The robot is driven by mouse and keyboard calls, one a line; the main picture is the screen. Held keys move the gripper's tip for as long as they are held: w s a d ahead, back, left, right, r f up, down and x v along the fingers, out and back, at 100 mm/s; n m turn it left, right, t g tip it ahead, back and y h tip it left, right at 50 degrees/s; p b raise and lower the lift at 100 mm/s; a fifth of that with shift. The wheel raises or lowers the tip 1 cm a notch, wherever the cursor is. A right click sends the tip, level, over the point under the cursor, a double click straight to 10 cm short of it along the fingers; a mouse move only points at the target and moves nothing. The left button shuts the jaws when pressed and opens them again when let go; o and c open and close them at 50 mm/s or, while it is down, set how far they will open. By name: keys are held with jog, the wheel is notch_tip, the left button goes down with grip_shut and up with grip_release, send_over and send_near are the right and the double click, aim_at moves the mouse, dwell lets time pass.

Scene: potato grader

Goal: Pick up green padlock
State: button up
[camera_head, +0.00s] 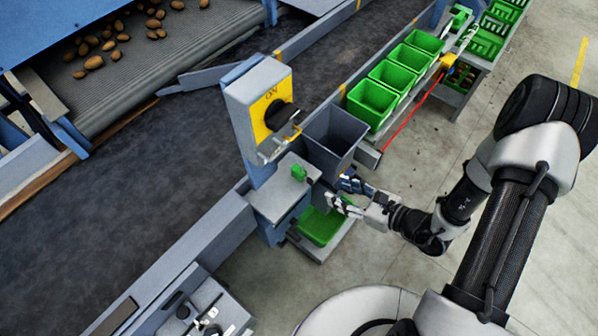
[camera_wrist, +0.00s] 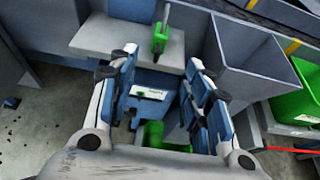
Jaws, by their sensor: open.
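The green padlock (camera_head: 299,173) lies on a small grey shelf (camera_head: 272,205) below the yellow switch box. In the wrist view the padlock (camera_wrist: 159,40) shows beyond the fingertips, near the middle top, with its grey shackle pointing up in the picture. My gripper (camera_head: 346,194) is open and empty, to the right of the shelf and apart from the padlock. In the wrist view my gripper (camera_wrist: 157,62) has its two fingers spread on either side of the line to the padlock.
A grey bin (camera_head: 334,140) stands right beside the shelf, close to my gripper. The switch box (camera_head: 262,105) rises behind the padlock. A green crate (camera_head: 320,226) sits below the shelf. Several green crates (camera_head: 371,103) line the conveyor (camera_head: 130,170). Open floor lies to the right.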

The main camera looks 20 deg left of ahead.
jog(key=b, duration=0.1)
send_near(305, 175)
jog(key=x, duration=0.4)
jog(key=shift+f, duration=0.45)
jog(key=x, duration=0.3)
jog(key=b+x, duration=0.1)
jog(key=x, duration=0.1)
jog(key=shift+w+a+r, duration=0.15)
jog(key=shift+a+r, duration=0.05)
jog(key=shift+a, duration=0.3)
jog(key=shift+c, duration=0.4)
grip_shut()
